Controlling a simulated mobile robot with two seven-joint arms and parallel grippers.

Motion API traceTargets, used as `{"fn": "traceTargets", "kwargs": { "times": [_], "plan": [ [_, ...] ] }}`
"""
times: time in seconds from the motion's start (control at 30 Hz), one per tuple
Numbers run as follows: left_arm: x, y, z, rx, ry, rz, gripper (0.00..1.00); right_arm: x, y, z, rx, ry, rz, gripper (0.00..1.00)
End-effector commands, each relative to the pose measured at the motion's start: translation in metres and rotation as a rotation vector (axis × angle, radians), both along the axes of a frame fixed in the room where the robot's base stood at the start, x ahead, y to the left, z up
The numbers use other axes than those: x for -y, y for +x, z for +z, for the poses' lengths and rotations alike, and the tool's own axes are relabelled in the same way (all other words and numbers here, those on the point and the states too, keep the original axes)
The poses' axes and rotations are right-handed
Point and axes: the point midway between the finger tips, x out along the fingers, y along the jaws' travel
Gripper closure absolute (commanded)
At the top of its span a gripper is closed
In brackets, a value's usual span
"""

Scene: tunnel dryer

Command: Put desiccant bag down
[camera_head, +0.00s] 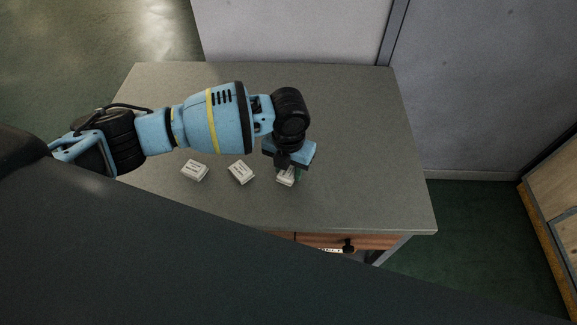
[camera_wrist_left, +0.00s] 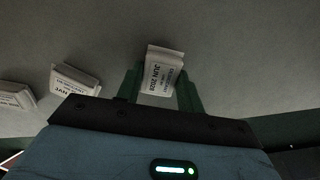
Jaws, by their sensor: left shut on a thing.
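My left gripper (camera_head: 290,172) is over the right front part of the grey table (camera_head: 360,130). Its green fingers are shut on a small white desiccant bag (camera_head: 285,178) with dark print. In the left wrist view the same bag (camera_wrist_left: 162,74) sits between the two fingers. The bag is at or close to the table top; I cannot tell whether it touches. Two similar white bags lie flat on the table to its left, a middle one (camera_head: 241,172) and a left one (camera_head: 195,170). My right gripper is not in view.
A table drawer with a dark knob (camera_head: 348,245) is at the front edge. A grey wall panel (camera_head: 300,30) stands behind the table. A wooden piece (camera_head: 555,190) is at the far right. The table top right of the gripper is clear.

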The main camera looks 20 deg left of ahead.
Motion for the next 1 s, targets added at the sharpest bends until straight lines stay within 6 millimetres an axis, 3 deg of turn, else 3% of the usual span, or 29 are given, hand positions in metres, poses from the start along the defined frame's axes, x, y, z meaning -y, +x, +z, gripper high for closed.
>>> {"fn": "traceTargets", "kwargs": {
  "times": [0.1,0.13,0.27,0.67,1.0],
  "plan": [
    [0.000,0.000,-0.004,-0.001,0.000,0.000,0.85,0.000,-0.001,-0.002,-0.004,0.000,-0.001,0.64],
    [0.000,0.000,-0.004,-0.001,0.000,0.000,0.59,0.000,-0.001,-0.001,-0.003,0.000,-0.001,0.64],
    [0.000,0.000,-0.003,0.000,0.000,0.000,0.42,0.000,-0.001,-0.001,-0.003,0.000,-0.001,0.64],
    [0.000,0.001,0.005,0.002,0.000,0.001,0.41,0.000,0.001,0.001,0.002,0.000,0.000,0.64],
    [0.000,0.001,0.066,0.005,-0.002,-0.001,0.41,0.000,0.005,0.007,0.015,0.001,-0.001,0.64]
  ]
}}
